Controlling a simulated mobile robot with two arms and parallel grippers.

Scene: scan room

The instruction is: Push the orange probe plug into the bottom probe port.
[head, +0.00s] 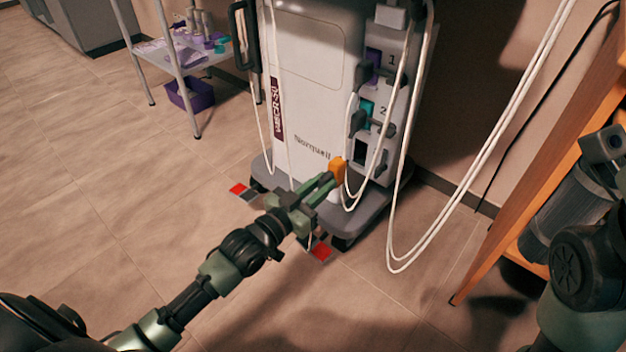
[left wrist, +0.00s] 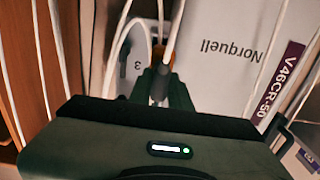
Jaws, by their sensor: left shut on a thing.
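The orange probe plug (head: 337,168) is in my left gripper (head: 331,180), which is shut on it. It is low in front of the white machine, to the left of and a little below the bottom probe port (head: 361,150). That port looks dark and empty, and the plug appears apart from it. In the left wrist view, my fingers (left wrist: 160,80) close on the plug, and a bit of orange (left wrist: 160,58) shows beyond them. A panel marked 3 (left wrist: 137,65) is just left of the fingers. My right arm shows at the right edge, but its gripper is out of view.
The ports above hold a purple plug (head: 374,62) and a teal plug (head: 364,112). White cables (head: 410,255) hang in loops near the ports. A wooden cabinet (head: 530,150) stands right, a small metal cart (head: 185,55) back left. The floor at left is clear.

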